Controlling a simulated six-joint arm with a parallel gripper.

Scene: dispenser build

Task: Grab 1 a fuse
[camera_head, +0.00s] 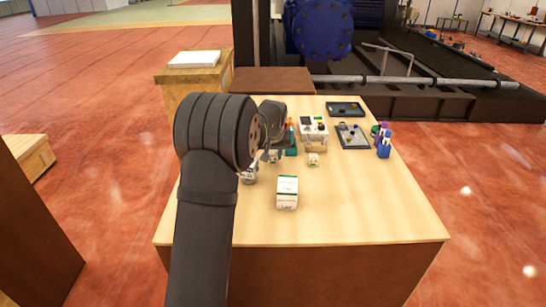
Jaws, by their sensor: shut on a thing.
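My gripper (272,157) is low over the middle of the table, partly hidden behind my own arm. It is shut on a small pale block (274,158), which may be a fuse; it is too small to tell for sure. A similar small pale block (313,160) stands on the table to the right, apart from my gripper. A white device (313,128) with dark parts on its face stands just behind that block.
A white and green box (287,194) stands at the front of the wooden table (365,215). Dark trays (345,107) (352,142) and blue and purple bottles (384,147) are at the right. A teal and orange item (291,148) is close to my gripper. The front right is clear.

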